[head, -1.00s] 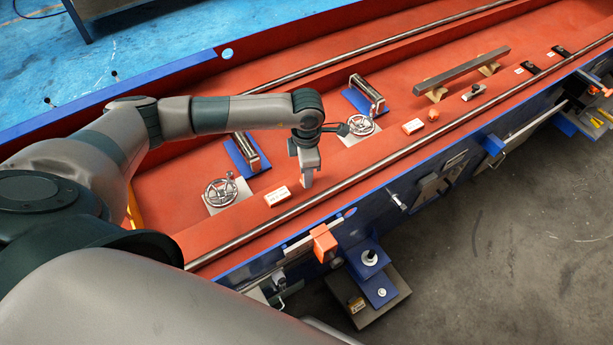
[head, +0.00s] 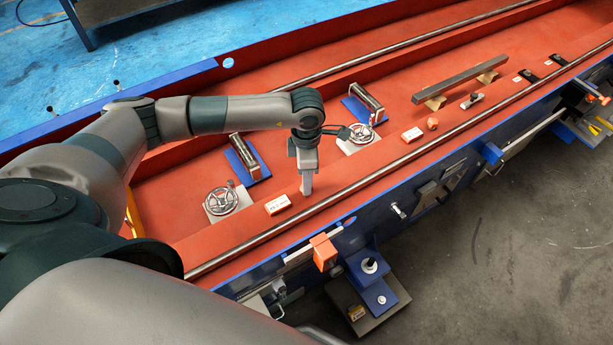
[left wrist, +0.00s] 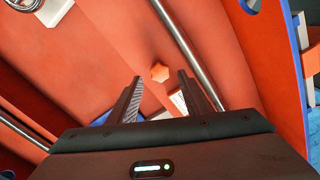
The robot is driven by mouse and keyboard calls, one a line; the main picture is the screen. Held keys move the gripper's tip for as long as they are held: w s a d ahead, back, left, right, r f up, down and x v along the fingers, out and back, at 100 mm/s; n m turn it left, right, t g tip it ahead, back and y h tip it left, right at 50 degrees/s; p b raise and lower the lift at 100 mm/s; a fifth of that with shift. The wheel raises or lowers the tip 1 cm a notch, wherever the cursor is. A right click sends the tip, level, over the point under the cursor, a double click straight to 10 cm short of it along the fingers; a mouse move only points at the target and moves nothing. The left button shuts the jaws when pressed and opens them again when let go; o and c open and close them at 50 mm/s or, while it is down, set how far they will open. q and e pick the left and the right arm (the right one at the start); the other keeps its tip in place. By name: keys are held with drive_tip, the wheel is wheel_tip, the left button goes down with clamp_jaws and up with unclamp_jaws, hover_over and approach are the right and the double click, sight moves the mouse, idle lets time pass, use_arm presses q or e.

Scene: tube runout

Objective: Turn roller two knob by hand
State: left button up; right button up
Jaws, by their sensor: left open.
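Two spoked metal handwheels stand on pale plates in the red trough: a left one (head: 222,200) and a right one (head: 361,134). I cannot tell from the tags which belongs to roller two. An orange star knob (head: 432,124) sits farther right. My left gripper (head: 306,189) points down above the red bed, between the handwheels and touching neither. In the left wrist view its fingers (left wrist: 158,98) are apart with nothing between them; an orange star knob (left wrist: 160,72) shows beyond the tips. My right gripper is out of view.
Steel rollers on blue brackets stand behind the handwheels, left (head: 243,157) and right (head: 366,103). White tags lie nearby, one left (head: 278,205) and one right (head: 412,135). A long steel rod (head: 400,175) runs along the front. A dark bar (head: 455,78) rests on blocks.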

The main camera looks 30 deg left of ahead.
use_arm(q)
drive_tip(key=shift+r+p, duration=0.6)
drive_tip(key=shift+r, duration=0.9)
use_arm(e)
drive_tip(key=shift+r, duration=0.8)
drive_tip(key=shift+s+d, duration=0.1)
use_arm(q)
wheel_tip(320, 180, up, 17)
drive_tip(key=b, duration=0.2)
drive_tip(key=shift+r, duration=0.15)
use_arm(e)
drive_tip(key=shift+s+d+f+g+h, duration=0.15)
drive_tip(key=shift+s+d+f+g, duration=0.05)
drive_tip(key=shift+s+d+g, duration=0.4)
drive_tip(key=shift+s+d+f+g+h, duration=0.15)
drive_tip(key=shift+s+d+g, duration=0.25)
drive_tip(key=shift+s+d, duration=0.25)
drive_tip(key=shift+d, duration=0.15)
